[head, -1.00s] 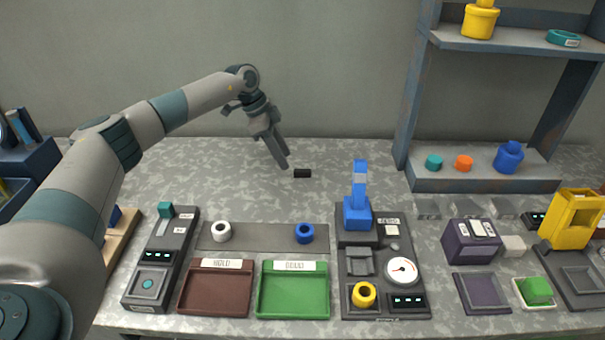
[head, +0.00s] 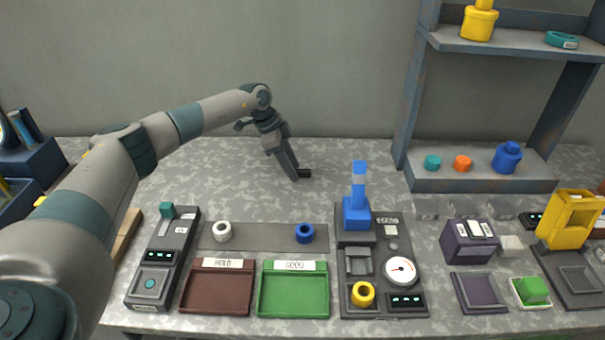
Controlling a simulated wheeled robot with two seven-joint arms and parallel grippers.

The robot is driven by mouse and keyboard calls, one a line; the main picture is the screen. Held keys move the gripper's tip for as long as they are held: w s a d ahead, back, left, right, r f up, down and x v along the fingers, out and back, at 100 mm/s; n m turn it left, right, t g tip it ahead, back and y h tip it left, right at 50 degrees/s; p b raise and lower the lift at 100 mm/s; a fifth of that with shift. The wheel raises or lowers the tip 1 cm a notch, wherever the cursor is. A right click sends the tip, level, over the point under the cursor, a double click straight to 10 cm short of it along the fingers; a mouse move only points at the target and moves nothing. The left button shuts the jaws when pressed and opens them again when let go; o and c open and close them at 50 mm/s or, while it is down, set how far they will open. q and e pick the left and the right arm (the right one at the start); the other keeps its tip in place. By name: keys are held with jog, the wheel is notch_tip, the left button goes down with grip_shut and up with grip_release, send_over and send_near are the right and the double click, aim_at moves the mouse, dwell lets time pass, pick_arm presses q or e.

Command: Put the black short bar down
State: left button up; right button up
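The black short bar (head: 305,173) lies on the speckled grey table, in the open area behind the work stations. My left gripper (head: 292,176) reaches down from the left, its fingertips at table height against or just in front of the bar's left end. The fingers overlap in this view, so I cannot tell whether they are parted or closed, or whether they touch the bar. The left end of the bar is partly hidden by the fingers. My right gripper is not in view.
A grey strip with a white ring (head: 223,231) and a blue ring (head: 304,233) lies nearer, behind a brown tray (head: 183,300) and a green tray (head: 262,302). A gauge station with a blue lever (head: 357,205) stands right. Table around the bar is clear.

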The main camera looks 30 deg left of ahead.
pick_arm(q)
grip_shut()
jog(key=shift+r, duration=0.15)
